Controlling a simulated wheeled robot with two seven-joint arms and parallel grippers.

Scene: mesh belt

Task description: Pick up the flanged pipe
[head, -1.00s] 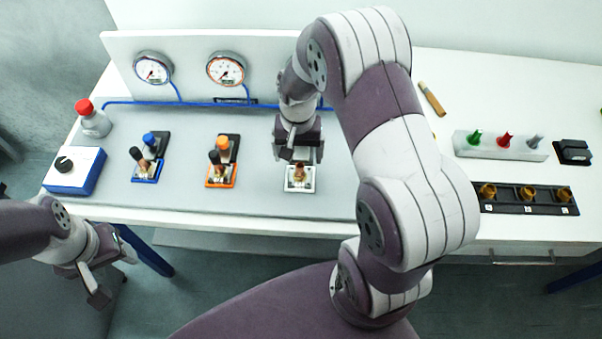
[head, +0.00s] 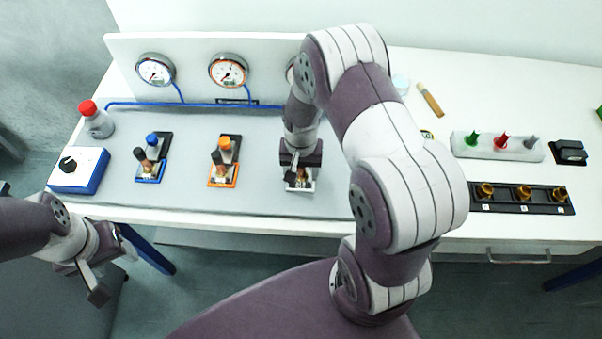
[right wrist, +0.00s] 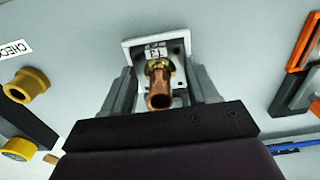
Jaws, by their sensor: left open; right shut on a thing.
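The flanged pipe (right wrist: 160,90) is a short copper tube with a brass flange. It stands in a white fixture (right wrist: 130,48) in the right wrist view. In the head view it is mostly hidden under my right gripper (head: 299,182), with the white fixture (head: 310,187) showing around the fingers. My right gripper (right wrist: 161,82) is low over the fixture, one finger on each side of the pipe, and is shut on it. The exact contact is hard to see. My left gripper (head: 98,280) is open and empty, off the table's front left edge.
Blue (head: 150,178) and orange (head: 222,183) fixtures hold similar parts to the left. A bottle with a red cap (head: 97,120) and a blue-white box with a knob (head: 78,170) stand farther left. A black rack with brass parts (head: 522,198) lies right. Gauges stand behind.

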